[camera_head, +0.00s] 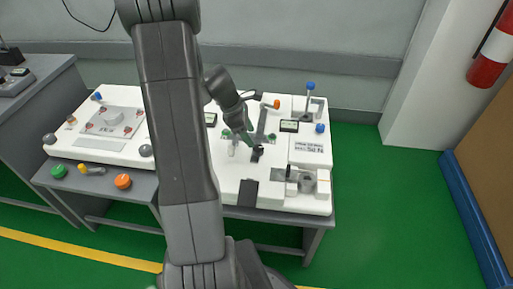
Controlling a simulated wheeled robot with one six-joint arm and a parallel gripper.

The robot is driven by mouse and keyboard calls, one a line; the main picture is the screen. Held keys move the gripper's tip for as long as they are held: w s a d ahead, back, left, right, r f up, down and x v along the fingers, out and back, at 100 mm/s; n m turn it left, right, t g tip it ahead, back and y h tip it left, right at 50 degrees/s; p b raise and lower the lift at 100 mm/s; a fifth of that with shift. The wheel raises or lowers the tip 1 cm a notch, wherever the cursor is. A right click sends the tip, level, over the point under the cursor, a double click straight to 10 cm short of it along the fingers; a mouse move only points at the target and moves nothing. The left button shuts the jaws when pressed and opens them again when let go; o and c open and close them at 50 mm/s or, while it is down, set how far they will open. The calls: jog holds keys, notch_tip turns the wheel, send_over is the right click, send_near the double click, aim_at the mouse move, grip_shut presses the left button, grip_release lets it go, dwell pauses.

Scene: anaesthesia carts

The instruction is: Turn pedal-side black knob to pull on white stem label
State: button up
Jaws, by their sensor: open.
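A white panel (225,185) stands on the grey table. A flat dark slab that looks like a pedal (248,193) is at its front edge. Just behind it is a small black piece (257,155), perhaps the black knob, right by my gripper (249,141). I cannot tell whether they touch. My gripper is open and tilted down over the middle of the panel. Another small black upright part (290,171) stands to the right. A white stem label cannot be made out at this size.
Blue-topped posts (311,86), an orange knob (277,104), a small display (289,126) and a grey block (308,183) stand around the gripper. A second white panel (84,148) lies left, partly behind my arm. Green floor is free to the right.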

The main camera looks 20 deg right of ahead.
aim_at(258, 147)
jog(key=b+x, duration=0.1)
jog(key=x, duration=0.5)
jog(key=shift+d+f, duration=0.15)
jog(key=shift+f, duration=0.15)
jog(key=c, duration=1)
